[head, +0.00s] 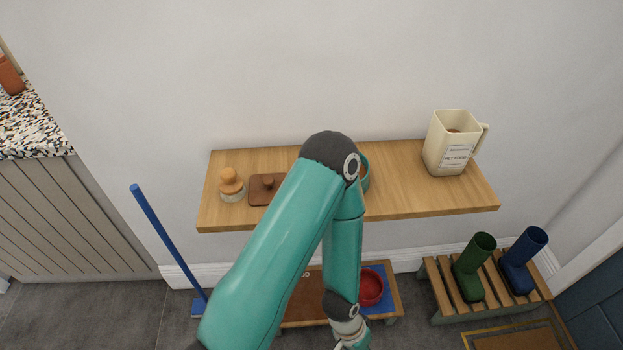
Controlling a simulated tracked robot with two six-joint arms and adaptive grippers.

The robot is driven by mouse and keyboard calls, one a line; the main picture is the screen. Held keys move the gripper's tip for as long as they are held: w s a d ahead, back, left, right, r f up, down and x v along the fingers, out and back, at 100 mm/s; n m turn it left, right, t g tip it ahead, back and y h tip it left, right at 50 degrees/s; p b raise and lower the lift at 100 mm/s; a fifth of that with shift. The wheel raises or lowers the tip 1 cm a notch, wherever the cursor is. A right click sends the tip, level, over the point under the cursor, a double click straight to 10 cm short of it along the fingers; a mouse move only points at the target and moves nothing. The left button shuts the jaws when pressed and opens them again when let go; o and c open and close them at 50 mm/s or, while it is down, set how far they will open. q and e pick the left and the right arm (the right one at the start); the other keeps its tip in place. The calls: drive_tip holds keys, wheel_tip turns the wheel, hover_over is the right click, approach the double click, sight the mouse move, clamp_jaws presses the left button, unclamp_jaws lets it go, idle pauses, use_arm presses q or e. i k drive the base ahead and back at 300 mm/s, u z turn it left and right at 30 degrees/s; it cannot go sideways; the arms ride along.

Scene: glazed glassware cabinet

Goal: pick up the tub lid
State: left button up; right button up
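A brown square lid with a round knob (260,190), which looks like the tub lid, lies flat on the wooden wall shelf (420,204), left of the middle. A brown tub (305,300) with partly hidden lettering stands low near the floor, largely behind my arm. My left arm rises from the bottom, bends above the shelf and comes back down. Its wrist is at the bottom edge, and the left gripper's fingers are out of the picture. My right gripper does not show.
A wooden-topped brush (231,186) stands left of the lid. A teal round object (365,172) is partly behind my arm. A cream pet food jug (449,142) stands at the shelf's right. Below are a red bowl (371,286), a blue-handled tool (165,238) and boots on a rack (446,281).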

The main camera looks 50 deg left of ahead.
sight(262, 188)
drive_tip(key=u, duration=0.15)
drive_tip(key=k, duration=0.75)
drive_tip(key=u, duration=0.55)
drive_tip(key=i, duration=0.5)
